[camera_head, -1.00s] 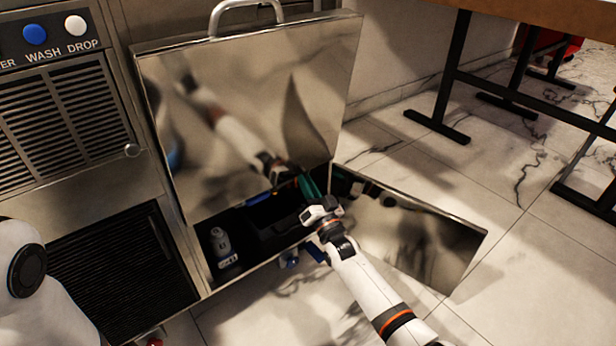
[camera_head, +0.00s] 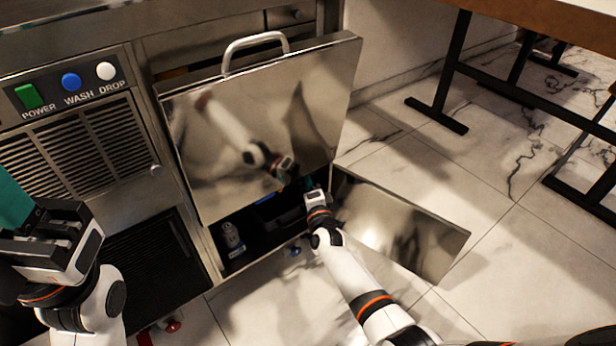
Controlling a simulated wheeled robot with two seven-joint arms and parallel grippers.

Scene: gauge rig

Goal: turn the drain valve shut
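I cannot say for certain which part is the drain valve. A small red knob-like part (camera_head: 172,326) shows low at the front of the machine, and a small blue part (camera_head: 295,250) shows at the cabinet's lower edge. My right gripper (camera_head: 308,186) is at the mouth of the open cabinet, behind the lower edge of the shiny raised panel (camera_head: 260,120); its fingers are mostly hidden. My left gripper (camera_head: 18,208) is at the left edge, raised, with a teal piece at its end partly cut off. Whether either is open or shut is unclear.
An open shiny door (camera_head: 405,230) juts out to the right of my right arm. A black ribbed grille (camera_head: 155,270) is at left. Tiled floor is clear toward the table legs (camera_head: 440,110).

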